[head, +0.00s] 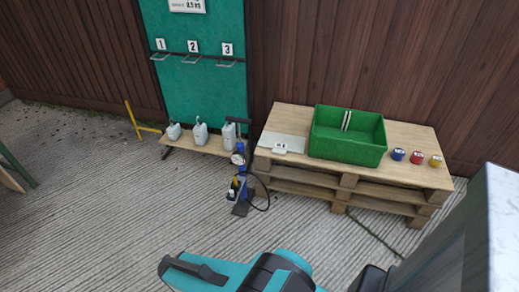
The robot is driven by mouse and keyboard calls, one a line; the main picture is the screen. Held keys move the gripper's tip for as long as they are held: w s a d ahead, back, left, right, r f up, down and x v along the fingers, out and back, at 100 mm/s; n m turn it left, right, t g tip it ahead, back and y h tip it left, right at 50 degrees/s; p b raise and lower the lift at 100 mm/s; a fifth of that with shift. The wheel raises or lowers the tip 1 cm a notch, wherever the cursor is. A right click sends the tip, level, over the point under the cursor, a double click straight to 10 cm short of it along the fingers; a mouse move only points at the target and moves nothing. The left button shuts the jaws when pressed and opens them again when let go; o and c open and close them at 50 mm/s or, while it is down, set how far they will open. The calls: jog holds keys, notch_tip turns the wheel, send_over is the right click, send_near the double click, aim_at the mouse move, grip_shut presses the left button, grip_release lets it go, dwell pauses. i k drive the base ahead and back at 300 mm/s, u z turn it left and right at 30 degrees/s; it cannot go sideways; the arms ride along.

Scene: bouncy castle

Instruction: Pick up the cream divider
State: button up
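A green crate (340,151) stands on the wooden pallet stack at the right. Inside it, near the back wall, a narrow cream piece (346,120) shows as two thin pale upright strips; it looks like the cream divider seen nearly edge-on. Its lower part is hard to make out. My teal and black arm shows at the bottom edge, well in front of the pallets and apart from the crate. My gripper's fingertips are not in view.
Pallets (290,172) carry a pale board with a small white device (281,148) and blue (397,154), red (416,157) and yellow (435,161) round items. A blue pump (241,185) with a hose stands left of them. A low bench (205,144) holds white canisters. Concrete in front is clear.

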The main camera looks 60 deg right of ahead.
aim_at(280, 144)
jog(key=z, duration=0.85)
jog(key=k, duration=0.15)
jog(key=u, duration=2.25)
jog(key=k, duration=1.55)
jog(key=z, duration=1.15)
